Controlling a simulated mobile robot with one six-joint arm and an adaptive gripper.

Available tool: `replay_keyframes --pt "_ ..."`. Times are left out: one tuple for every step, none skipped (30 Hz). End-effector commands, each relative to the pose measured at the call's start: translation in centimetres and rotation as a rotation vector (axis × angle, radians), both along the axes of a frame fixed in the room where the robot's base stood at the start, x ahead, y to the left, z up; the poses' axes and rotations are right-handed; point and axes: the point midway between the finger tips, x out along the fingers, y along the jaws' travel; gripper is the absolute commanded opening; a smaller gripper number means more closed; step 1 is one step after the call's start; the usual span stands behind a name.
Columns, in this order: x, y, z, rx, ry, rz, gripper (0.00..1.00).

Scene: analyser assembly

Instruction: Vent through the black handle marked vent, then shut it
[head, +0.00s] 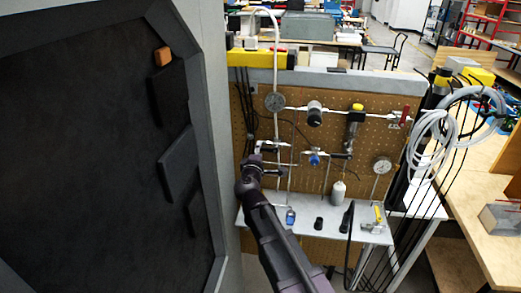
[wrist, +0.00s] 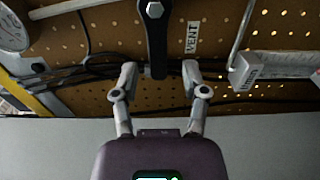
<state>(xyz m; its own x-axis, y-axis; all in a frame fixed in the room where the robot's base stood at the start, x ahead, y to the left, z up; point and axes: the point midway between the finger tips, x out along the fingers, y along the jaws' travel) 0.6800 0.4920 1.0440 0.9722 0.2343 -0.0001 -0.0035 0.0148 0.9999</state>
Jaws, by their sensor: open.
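In the wrist view the black handle (wrist: 156,42) hangs straight down from a bolt near the top edge. A white label reading VENT, turned on its side, is on the pegboard right of it. My gripper (wrist: 160,74) is open, with one finger on each side of the handle's lower end. Gaps show on both sides, and I cannot tell how deep the handle sits between the fingers. In the head view my gripper (head: 268,164) is at the left part of the pegboard panel, and I cannot make out the black handle there.
The pegboard (head: 375,142) carries pipes, a round gauge (head: 275,101), another gauge (head: 381,165) and a red-handled valve (head: 405,117). A large dark cabinet panel (head: 85,140) stands close on the left.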

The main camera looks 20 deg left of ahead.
Motion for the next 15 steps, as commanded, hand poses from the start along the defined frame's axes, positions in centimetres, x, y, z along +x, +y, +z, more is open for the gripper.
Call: replay_keyframes --pt "-0.8 -0.3 0.0 0.0 0.0 0.001 0.57" --pt "-1.2 -0.4 0.0 0.0 0.0 0.002 0.57" --pt "-1.7 -0.5 0.0 0.0 0.0 0.002 0.57" --pt "-2.2 -0.6 0.0 0.0 0.0 0.002 0.57" --pt "-2.6 -0.8 0.0 0.0 0.0 0.001 0.57" --pt "-3.2 -0.9 0.0 0.0 0.0 0.001 0.57" --pt "-3.7 -1.1 0.0 0.0 0.0 0.001 0.57" --pt "-4.2 -1.2 0.0 0.0 0.0 0.001 0.57" --pt "-4.8 -1.3 0.0 0.0 0.0 0.002 0.57" --pt "-5.3 -1.4 0.0 0.0 0.0 0.002 0.57" --pt "-5.8 -1.5 0.0 0.0 0.0 0.002 0.57" --pt "-6.4 -1.7 0.0 0.0 0.0 0.001 0.57" --pt "-6.8 -1.8 0.0 0.0 0.0 0.001 0.57" --pt "-7.2 -1.9 0.0 0.0 0.0 0.001 0.57" --pt "-7.8 -2.1 0.0 -0.001 0.0 0.001 0.57"
